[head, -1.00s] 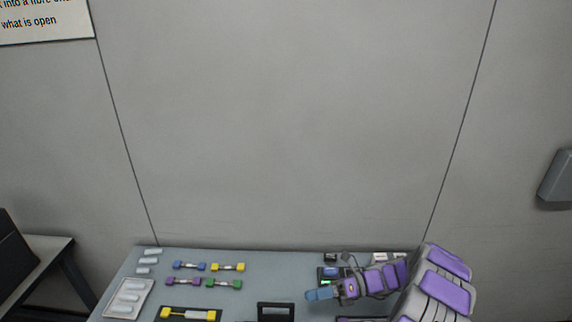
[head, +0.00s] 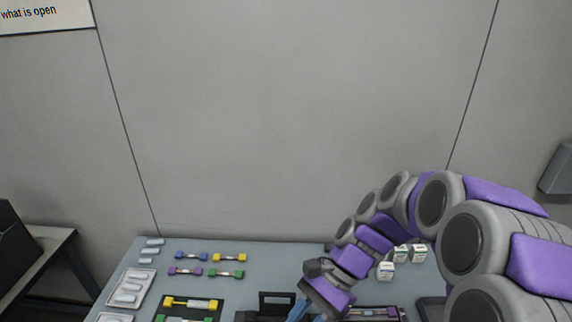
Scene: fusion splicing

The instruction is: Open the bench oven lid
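My gripper (head: 308,313) points down at the bottom edge of the head view, with its blue fingers partly cut off by the frame. The gap between the fingers cannot be made out. Just left of it stands a dark device with a raised black panel (head: 277,299); its lower part is out of frame. Right of my gripper is a low dark unit (head: 375,313), partly covered by my arm and cut by the frame edge. I cannot tell for certain which one is the bench oven, nor how its lid stands. No contact with the fingers can be made out.
Several coloured-ended pieces (head: 211,258) lie on the grey bench (head: 290,254) at the left. White capsules sit in a tray (head: 141,275) farther left. Small white boxes (head: 386,271) stand right of my arm. The back middle of the bench is clear.

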